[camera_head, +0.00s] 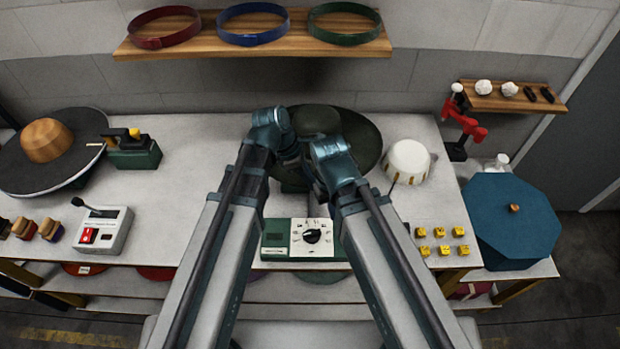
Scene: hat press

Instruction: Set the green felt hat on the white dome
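The dark green felt hat (362,138), with a round crown and wide brim, is at the back middle of the white table. The white dome (408,160) stands just to the right of its brim, with yellowish marks around its lower side. Nothing covers the top of the dome. My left gripper (291,146) and my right gripper (312,163) are close together at the hat's near left side. My wrists hide the fingertips, so I cannot tell whether they are open or touch the hat. What supports the hat is mostly hidden.
A green box with a dial (312,237) sits at the table's front, between my forearms. Several yellow blocks (440,233) lie front right, beside a blue octagonal lid (510,218). A red clamp (466,122) stands back right. A wall shelf (250,50) holds three hat bands.

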